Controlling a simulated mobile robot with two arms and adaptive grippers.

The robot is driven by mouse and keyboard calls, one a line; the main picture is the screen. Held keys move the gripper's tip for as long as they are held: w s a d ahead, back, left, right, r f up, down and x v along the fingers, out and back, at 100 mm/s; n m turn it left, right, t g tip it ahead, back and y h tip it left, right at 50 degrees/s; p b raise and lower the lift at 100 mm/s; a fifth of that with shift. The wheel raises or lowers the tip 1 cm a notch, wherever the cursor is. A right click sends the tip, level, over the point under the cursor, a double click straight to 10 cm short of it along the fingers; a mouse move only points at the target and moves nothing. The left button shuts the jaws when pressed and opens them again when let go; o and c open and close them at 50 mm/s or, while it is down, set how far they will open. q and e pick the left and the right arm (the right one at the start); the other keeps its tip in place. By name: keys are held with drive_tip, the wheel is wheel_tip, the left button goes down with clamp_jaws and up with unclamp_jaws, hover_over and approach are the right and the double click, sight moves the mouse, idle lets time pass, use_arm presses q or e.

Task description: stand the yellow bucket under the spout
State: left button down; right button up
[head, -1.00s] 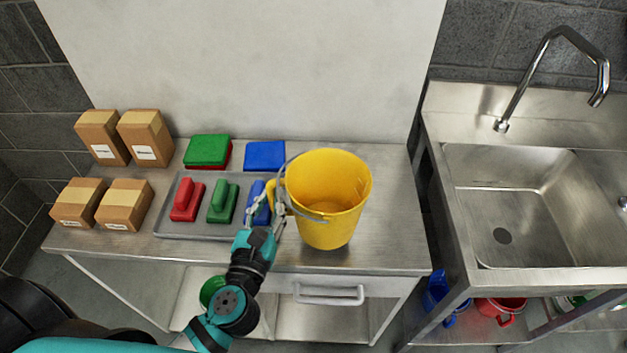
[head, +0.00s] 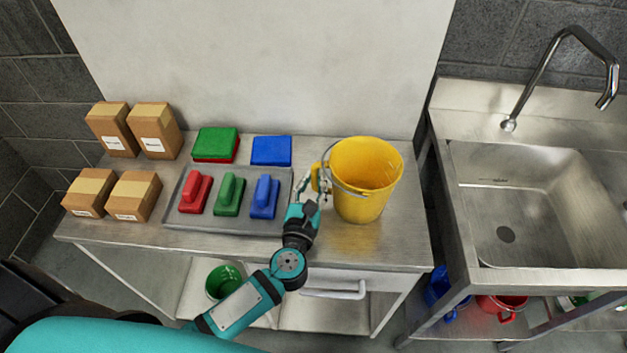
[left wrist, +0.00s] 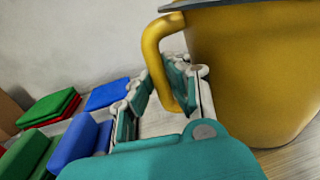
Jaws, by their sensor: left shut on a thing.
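The yellow bucket (head: 362,190) is upright at the right part of the steel table, its open top facing up; I cannot tell whether its base touches the table. My left gripper (head: 314,190) is at the bucket's left side, shut on its yellow side handle. In the left wrist view the handle (left wrist: 158,60) passes between the fingers (left wrist: 165,95), and the bucket wall (left wrist: 255,70) fills the right. The spout (head: 606,92) is the end of a bent metal tap over the sink (head: 520,205), to the right of the bucket. My right gripper is not seen.
A grey tray (head: 180,222) with red, green and blue handled pads lies left of the bucket. Flat pads (head: 271,151) and several cardboard boxes (head: 135,195) stand further left. A gap separates the table from the sink unit. Other buckets (head: 500,305) are on the lower shelves.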

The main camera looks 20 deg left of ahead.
use_arm(q)
drive_tip(key=shift+f, duration=0.1)
drive_tip(key=c, duration=1.3)
unclamp_jaws()
drive_tip(key=shift+c, duration=0.2)
